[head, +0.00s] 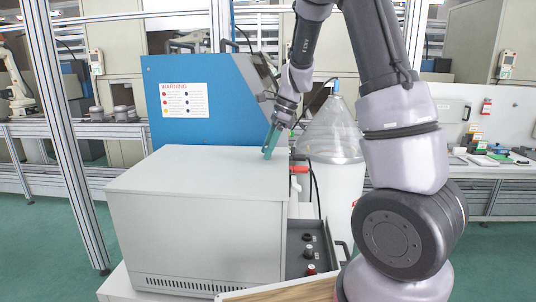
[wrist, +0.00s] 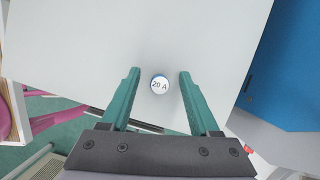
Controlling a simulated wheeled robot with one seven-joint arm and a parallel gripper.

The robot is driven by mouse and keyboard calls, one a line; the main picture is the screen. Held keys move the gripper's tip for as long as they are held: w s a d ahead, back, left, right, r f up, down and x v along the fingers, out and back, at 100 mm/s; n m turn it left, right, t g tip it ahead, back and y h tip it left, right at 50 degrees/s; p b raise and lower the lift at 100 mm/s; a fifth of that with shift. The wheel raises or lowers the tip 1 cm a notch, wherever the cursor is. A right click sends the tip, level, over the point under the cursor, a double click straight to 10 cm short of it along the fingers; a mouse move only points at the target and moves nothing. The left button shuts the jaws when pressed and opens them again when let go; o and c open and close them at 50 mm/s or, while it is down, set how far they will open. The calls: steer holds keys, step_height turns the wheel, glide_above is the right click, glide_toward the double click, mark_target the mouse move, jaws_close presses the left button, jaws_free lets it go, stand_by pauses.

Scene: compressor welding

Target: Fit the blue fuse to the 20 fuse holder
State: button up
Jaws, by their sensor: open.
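A small round piece with a white face marked "20 A" (wrist: 160,85) and a blue edge shows in the wrist view; it looks like the blue fuse. It is between my two green fingers with a gap on each side, over the pale top of the grey cabinet (head: 190,190). My gripper (head: 268,152) is open at the cabinet top's far right corner in the head view. The fuse cannot be made out there. A dark panel (head: 297,262) at the cabinet's right side carries round black and red fittings (head: 308,251); their markings are too small to read.
A blue cabinet with a warning sign (head: 185,100) stands behind the grey cabinet. A clear cone-topped vessel (head: 332,140) and a red fitting (head: 299,170) are close to the right of my gripper. The cabinet top is otherwise clear.

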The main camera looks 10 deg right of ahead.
steer(key=shift+c, duration=0.4)
jaws_close()
step_height(320, 180, up, 10)
steer(key=shift+r, duration=0.1)
steer(key=c, duration=0.6)
jaws_free()
jaws_close()
stand_by(0.4)
